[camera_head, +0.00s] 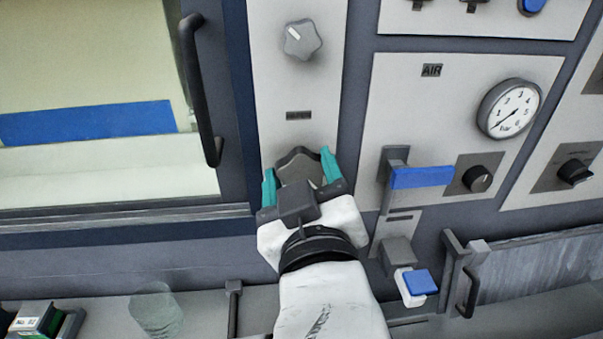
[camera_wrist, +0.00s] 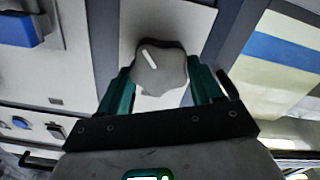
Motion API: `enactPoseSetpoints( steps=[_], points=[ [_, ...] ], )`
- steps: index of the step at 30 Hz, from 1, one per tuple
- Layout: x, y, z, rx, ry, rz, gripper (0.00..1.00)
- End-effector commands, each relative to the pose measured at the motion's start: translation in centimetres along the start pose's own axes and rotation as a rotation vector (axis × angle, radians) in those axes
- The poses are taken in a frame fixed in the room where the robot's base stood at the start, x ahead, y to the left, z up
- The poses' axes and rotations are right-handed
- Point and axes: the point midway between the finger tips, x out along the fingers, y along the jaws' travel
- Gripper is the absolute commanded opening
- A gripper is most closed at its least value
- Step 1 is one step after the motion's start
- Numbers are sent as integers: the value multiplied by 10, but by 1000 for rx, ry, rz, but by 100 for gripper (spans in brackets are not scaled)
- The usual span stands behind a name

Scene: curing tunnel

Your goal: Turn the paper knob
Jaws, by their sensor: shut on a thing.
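The grey lobed knob (camera_head: 297,161) sits on a pale upright panel, below a small dark label too small to read. In the head view it is partly hidden by my gripper (camera_head: 298,164). In the wrist view the knob (camera_wrist: 160,68) shows clearly, with a white pointer line slanting to the upper left. My gripper's teal fingers (camera_wrist: 160,78) are on both sides of it, shut on its rim. I cannot tell from the label whether this is the paper knob. A second, similar grey knob (camera_head: 302,39) with a white pointer is higher on the same panel.
A dark door handle (camera_head: 203,90) and window are left of the panel. To the right are a blue-handled lever (camera_head: 422,177), a pressure gauge (camera_head: 509,108), an AIR label (camera_head: 432,70) and small black knobs. A blue-topped switch (camera_head: 419,283) juts out lower right.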

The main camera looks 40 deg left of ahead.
Motion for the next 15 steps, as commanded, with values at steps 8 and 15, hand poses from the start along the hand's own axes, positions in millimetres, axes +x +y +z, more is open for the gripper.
enactPoseSetpoints(
  steps=[8,15],
  points=[
    [0,0,0,8,-1,-1,35],
    [0,1,0,88,-1,-1,35]
  ],
)
